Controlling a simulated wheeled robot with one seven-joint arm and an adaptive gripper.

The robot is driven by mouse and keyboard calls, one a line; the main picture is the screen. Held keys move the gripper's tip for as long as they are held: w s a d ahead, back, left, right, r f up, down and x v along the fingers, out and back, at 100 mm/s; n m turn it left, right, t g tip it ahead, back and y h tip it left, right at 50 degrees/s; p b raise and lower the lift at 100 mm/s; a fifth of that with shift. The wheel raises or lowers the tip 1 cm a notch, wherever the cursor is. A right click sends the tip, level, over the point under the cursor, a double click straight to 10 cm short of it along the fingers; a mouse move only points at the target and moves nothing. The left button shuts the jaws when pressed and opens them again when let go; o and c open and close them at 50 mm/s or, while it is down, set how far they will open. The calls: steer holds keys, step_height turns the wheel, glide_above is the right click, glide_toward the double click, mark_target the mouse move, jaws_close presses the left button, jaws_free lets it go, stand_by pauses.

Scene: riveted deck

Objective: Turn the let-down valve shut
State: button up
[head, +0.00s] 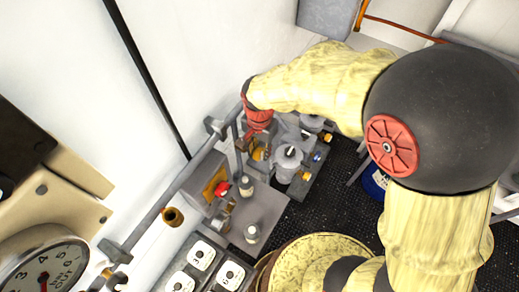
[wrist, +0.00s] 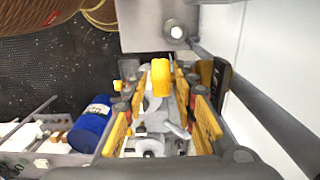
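A yellow lever-like handle (wrist: 160,78) stands upright in the wrist view, between the fingers of my gripper (wrist: 158,98). It looks like the valve handle, but I see no label to confirm this. The fingers, with yellow pads, are apart on either side of it, and I see no contact. In the head view my gripper (head: 250,148) points down at the grey fittings by the wall rail. The handle cannot be made out there, since the gripper and wrist cover that spot.
A grey block with a red knob (head: 221,188) stands left of the gripper. A grey cylinder (head: 289,158) stands to its right. A grey rail (head: 165,198) runs along the white wall. A blue can (wrist: 92,122) stands on the dark deck. A dial gauge (head: 42,268) is at lower left.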

steer(key=shift+c, duration=0.3)
jaws_close()
